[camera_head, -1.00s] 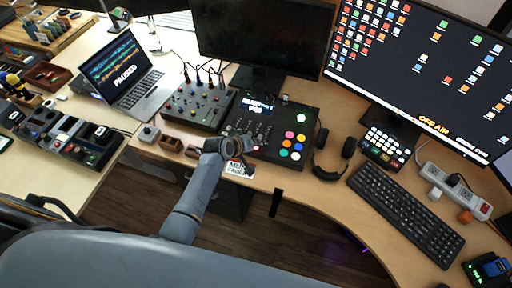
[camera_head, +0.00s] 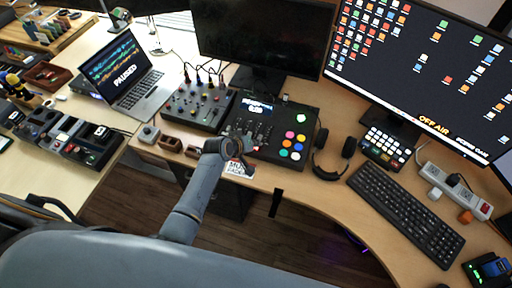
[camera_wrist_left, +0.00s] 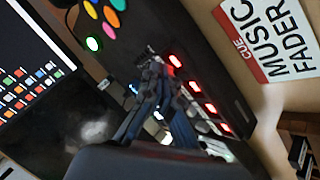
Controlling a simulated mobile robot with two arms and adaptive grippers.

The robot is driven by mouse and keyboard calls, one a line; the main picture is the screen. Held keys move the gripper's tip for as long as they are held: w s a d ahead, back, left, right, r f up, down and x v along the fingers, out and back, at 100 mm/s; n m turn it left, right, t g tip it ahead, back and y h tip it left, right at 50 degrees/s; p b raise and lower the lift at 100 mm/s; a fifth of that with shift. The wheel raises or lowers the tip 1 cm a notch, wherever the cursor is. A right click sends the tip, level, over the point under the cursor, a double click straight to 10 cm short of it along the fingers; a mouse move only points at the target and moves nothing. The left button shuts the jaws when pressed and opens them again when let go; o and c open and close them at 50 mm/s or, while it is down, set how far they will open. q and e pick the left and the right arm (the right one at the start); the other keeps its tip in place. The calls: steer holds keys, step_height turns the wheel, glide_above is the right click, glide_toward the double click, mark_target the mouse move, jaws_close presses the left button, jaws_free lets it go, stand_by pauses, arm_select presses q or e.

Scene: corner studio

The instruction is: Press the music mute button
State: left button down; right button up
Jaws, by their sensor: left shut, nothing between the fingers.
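The black mixing console (camera_head: 273,113) stands on the desk with faders, a small lit screen and round coloured pads. In the left wrist view, a row of small buttons glows red on the console (camera_wrist_left: 217,55), with white-lit ones near the fingers. I cannot tell which is the music mute button. A white and red "CUE: MUSIC FADER" card (camera_wrist_left: 268,38) lies beside the console; it also shows in the head view (camera_head: 240,169). My left gripper (camera_head: 246,146) is shut and empty over the console's front left part. In the wrist view its fingertips (camera_wrist_left: 153,62) are close to the red buttons; contact is unclear.
A knob mixer (camera_head: 199,104) and a laptop reading "PAUSED" (camera_head: 124,72) stand to the left. Headphones (camera_head: 330,170), a keyboard (camera_head: 405,210) and a button pad (camera_head: 385,147) lie to the right. Monitors stand behind.

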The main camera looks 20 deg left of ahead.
arm_select(q)
steer(key=shift+f, duration=0.35)
steer(key=shift+f, duration=0.25)
stand_by(0.4)
steer(key=shift+s+f+b, duration=0.3)
steer(key=shift+f+b, duration=0.05)
stand_by(0.4)
steer(key=shift+w+d+r+p, duration=0.1)
steer(key=shift+w+r+p, duration=0.05)
steer(key=shift+r+p, duration=0.55)
steer(key=shift+r, duration=0.1)
steer(key=shift+w+r, duration=0.1)
steer(key=shift+r, duration=0.05)
